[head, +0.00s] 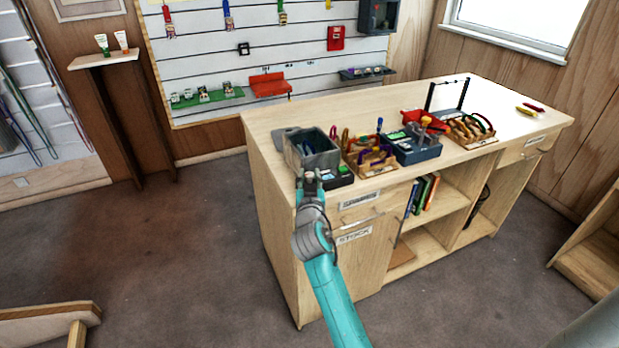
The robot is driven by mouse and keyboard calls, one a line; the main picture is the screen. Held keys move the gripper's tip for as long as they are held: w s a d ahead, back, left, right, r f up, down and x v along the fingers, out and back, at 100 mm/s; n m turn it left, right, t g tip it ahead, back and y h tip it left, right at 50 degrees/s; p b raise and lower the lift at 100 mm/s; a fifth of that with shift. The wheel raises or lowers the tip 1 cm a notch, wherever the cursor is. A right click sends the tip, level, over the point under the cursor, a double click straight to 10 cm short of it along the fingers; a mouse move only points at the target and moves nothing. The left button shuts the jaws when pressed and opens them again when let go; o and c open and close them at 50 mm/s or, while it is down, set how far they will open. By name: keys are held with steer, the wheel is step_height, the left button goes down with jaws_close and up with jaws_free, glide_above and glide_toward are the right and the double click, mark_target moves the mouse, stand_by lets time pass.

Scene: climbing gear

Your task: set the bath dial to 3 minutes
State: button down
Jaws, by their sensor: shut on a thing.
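The bath looks like the grey open-topped tank (320,158) at the left end of the wooden counter, with a dark front panel (340,177) bearing a small green patch. My gripper (311,176) is at the left part of that panel, reached from the front by my teal arm. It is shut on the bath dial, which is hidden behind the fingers. The dial's pointer and minute marks cannot be read at this size.
The counter top (275,122) also holds wooden racks of coloured gear (370,157), a blue-grey box (418,150) and a black stand (448,93) to the right of the bath. Drawers and open shelves are below. The floor to the left is clear.

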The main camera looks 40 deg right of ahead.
steer(key=shift+w+a+m+g+h, duration=0.1)
steer(key=shift+a+m+g+h, duration=0.05)
steer(key=shift+m+g+h, duration=0.25)
steer(key=m+g+h, duration=0.1)
steer(key=g, duration=0.1)
steer(key=m+g+h, duration=0.1)
steer(key=m, duration=0.1)
steer(key=m+g+h, duration=0.1)
steer(key=g+h, duration=0.1)
steer(key=shift+w+a+r+g, duration=0.1)
steer(key=shift+w+a+g, duration=0.05)
steer(key=shift+w+g, duration=0.15)
steer(key=m+g, duration=0.2)
steer(key=m+g+h, duration=0.1)
steer(key=m+g, duration=0.1)
steer(key=g, duration=0.1)
steer(key=shift+w+h, duration=0.1)
steer(key=shift+h, duration=0.2)
steer(key=shift+w+m+g, duration=0.1)
steer(key=shift+m+g, duration=1.3)
steer(key=shift+g, duration=1.3)
steer(key=c, duration=0.9)
jaws_free()
